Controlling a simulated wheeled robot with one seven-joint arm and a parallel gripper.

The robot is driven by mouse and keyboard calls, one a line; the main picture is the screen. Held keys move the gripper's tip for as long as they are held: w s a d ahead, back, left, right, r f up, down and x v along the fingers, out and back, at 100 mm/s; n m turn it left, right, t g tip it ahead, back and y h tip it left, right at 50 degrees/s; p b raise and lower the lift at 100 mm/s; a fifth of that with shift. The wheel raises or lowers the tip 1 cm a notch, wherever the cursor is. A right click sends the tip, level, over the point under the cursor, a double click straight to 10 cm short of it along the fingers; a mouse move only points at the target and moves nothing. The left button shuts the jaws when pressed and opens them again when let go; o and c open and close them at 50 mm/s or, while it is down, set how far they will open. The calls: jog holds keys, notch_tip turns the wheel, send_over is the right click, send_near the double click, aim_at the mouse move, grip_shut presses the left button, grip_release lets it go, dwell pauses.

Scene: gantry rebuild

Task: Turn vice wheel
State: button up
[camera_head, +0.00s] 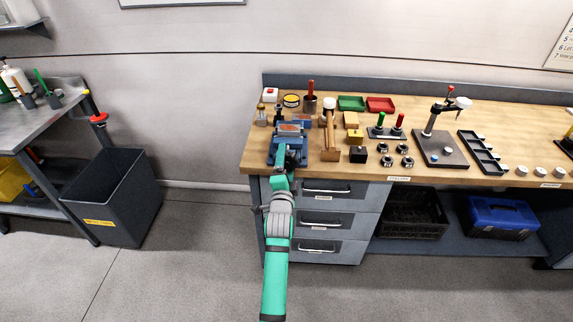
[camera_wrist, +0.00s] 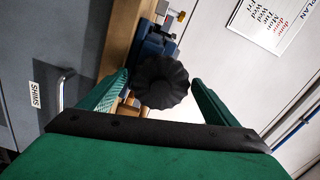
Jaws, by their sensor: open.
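The blue vice (camera_head: 289,129) stands at the left front edge of the wooden workbench, with a brownish piece at its top. In the wrist view its black scalloped wheel (camera_wrist: 161,81) faces me, with part of the blue vice body (camera_wrist: 153,46) behind it. My gripper (camera_head: 284,158) is at the front of the vice and hides the wheel in the head view. In the wrist view my gripper (camera_wrist: 159,78) is open, with one green finger on each side of the wheel.
A wooden-handled mallet (camera_head: 329,125) lies just right of the vice. Several small blocks, trays and a press stand farther right on the workbench (camera_head: 440,178). Drawers (camera_head: 325,219) are below the edge. A grey bin (camera_head: 118,195) stands left, with clear floor between.

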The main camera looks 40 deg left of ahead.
jog(key=v, duration=1)
jog(key=shift+s+d, duration=0.2)
jog(key=shift+s, duration=0.1)
jog(key=s+d+f+n+h, duration=0.15)
jog(key=s+d+f, duration=0.3)
jog(key=d, duration=0.45)
jog(key=s+d+f+n+h, duration=0.1)
jog(key=s+d+f+n, duration=0.1)
jog(key=s+d+f, duration=0.45)
jog(key=s+d+f+n+h, duration=0.2)
jog(key=s+d, duration=0.2)
jog(key=d, duration=0.6)
jog(key=s+d+r+n+h, duration=0.1)
jog(key=s+d+r+h, duration=0.1)
jog(key=s+d, duration=0.4)
jog(key=s+d+r+n+h, duration=0.1)
jog(key=s+d, duration=0.5)
jog(key=s, duration=1.1)
jog(key=shift+r+n+h, duration=0.4)
jog(key=shift+n+h, duration=0.35)
jog(key=shift+h, duration=0.3)
jog(key=shift+s, duration=0.1)
